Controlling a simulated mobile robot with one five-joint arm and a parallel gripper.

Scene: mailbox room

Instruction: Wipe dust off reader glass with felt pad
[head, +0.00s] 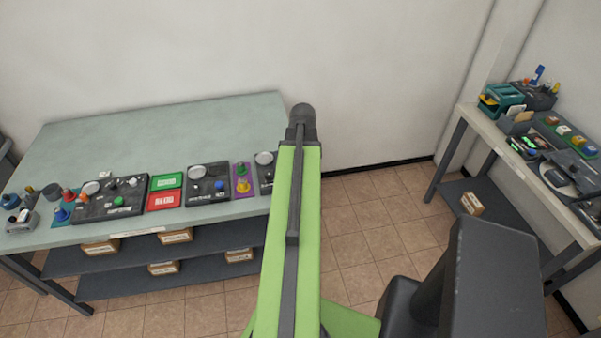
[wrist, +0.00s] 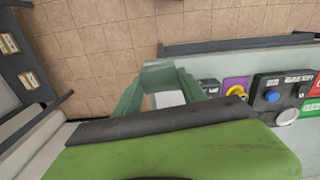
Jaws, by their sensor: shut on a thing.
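My gripper (wrist: 160,88) shows in the wrist view with its two green fingers closing in on a small grey-green piece (wrist: 158,70) at their tips. This piece looks like the felt pad, though its shape is partly hidden by the fingers. The gripper is shut on it, near the edge of the long table. In the head view my own arm hides the gripper and the pad. I cannot tell for certain which device bears the reader glass; a dark device with a lit green display (head: 525,146) stands on the right table.
The long left table (head: 160,130) holds dark control panels (head: 110,198), green and red cards (head: 165,190) and a purple plate (head: 241,180). Boxes sit on its shelf. The right table (head: 470,115) carries a teal holder (head: 500,98). Tiled floor (head: 375,210) lies open between the tables.

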